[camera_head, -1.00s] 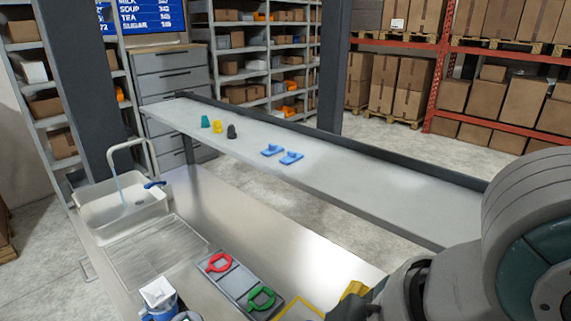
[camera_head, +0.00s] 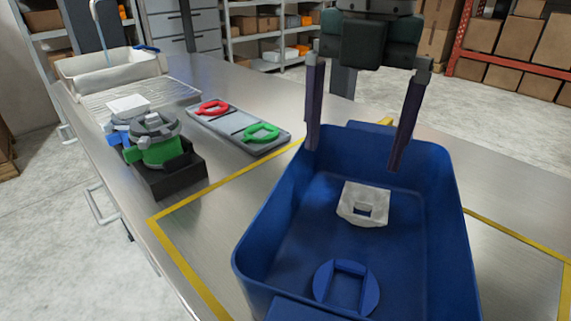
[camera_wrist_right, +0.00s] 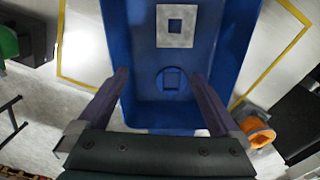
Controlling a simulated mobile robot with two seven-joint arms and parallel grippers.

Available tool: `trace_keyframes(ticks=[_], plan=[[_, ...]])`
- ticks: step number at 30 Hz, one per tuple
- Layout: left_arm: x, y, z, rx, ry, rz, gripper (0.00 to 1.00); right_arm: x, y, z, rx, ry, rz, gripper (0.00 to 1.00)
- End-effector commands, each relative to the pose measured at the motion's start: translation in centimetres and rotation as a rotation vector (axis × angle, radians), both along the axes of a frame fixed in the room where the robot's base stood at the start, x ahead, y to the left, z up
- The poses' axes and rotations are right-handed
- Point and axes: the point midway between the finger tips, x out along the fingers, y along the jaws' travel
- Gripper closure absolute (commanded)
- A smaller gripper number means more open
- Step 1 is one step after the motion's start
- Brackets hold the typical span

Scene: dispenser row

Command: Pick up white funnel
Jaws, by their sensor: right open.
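A white square piece with a square hole, which looks like the white funnel (camera_head: 376,194), lies on the floor of a blue bin (camera_head: 262,215). It also shows in the right wrist view as the white funnel (camera_wrist_right: 163,31), in the bin (camera_wrist_right: 140,60). A blue round piece (camera_head: 330,288) with a raised square frame lies in the same bin, apart from the funnel. My right gripper (camera_head: 354,152) is open and empty over the bin's far end, its fingers pointing down. The right wrist view shows its fingers (camera_wrist_right: 158,75) spread wide, with the funnel beyond them. My left gripper is not in view.
Yellow tape (camera_head: 203,283) frames the bin on the steel counter. A grey tray with red (camera_head: 212,107) and green rings (camera_head: 262,132) and a black holder (camera_head: 172,183) with a green device (camera_head: 160,152) stand left. The right wrist view shows an orange object (camera_wrist_right: 257,132) beside the bin.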

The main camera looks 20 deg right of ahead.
Motion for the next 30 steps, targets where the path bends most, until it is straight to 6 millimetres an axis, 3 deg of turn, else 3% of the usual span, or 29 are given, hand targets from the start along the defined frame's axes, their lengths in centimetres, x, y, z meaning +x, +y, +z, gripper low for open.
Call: trace_keyframes(ticks=[1, 6, 11, 30], plan=[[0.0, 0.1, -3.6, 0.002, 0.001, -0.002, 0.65, 0.7, -1.3, -2.1, -0.012, -0.003, 0.015, 0.0], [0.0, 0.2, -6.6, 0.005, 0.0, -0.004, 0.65, 1.5, -3.8, -2.1, -0.015, 0.007, 0.071, 0.0], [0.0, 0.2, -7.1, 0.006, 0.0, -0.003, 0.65, 1.6, -4.5, -2.4, -0.012, 0.014, 0.088, 0.0], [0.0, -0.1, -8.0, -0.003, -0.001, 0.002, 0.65, 1.6, -5.1, -10.7, -0.012, 0.012, 0.09, 0.0]])
